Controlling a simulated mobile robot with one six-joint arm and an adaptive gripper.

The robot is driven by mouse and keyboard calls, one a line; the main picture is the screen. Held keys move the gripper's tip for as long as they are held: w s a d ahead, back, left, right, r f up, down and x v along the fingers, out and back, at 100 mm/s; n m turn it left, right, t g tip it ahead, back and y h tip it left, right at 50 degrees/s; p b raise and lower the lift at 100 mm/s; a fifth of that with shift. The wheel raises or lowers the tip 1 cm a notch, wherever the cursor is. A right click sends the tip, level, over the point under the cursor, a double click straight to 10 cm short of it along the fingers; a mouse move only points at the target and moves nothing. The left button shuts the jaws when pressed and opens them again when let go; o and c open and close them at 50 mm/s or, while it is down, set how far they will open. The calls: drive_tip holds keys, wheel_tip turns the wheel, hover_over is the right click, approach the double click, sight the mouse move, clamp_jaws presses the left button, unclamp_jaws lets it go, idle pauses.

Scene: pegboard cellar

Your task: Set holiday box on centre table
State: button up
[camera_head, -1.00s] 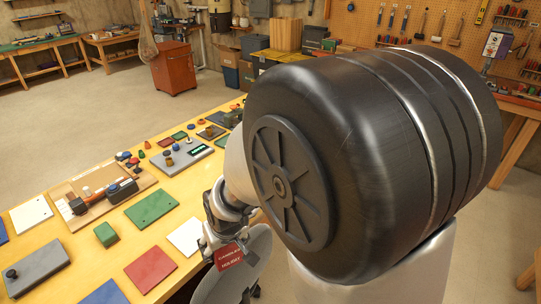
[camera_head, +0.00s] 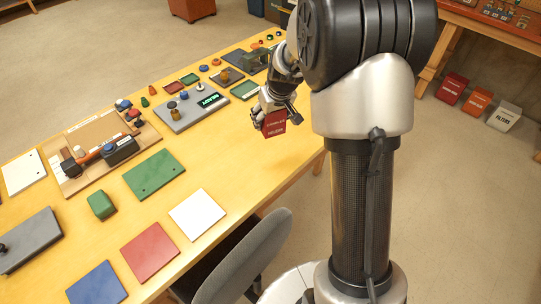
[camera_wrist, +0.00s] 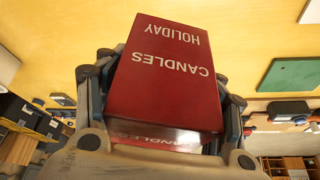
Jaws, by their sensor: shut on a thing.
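The holiday box (camera_head: 274,124) is dark red with white lettering. In the wrist view the holiday box (camera_wrist: 168,75) reads "HOLIDAY CANDLES" and fills the middle. My gripper (camera_head: 268,112) is shut on it, with fingers on both its sides. In the head view the box hangs at the right edge of the long yellow table (camera_head: 240,165); its height above the top is hard to tell. In the wrist view the yellow tabletop (camera_wrist: 60,25) lies behind the box. The box's far side is hidden.
Coloured squares, a green block (camera_head: 101,205), a grey panel with a display (camera_head: 192,108) and a brown board (camera_head: 105,145) occupy the table. Bare wood lies left of the box. A grey chair (camera_head: 245,255) stands at the near edge. Several bins (camera_head: 480,100) sit right.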

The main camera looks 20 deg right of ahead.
wheel_tip(320, 180, down, 16)
drive_tip(key=b, duration=0.5)
drive_tip(key=shift+w+r, duration=0.1)
drive_tip(key=shift+r, duration=0.05)
drive_tip(key=shift+b, duration=0.3)
drive_tip(key=o, duration=1.3)
drive_tip(key=shift+c, duration=0.2)
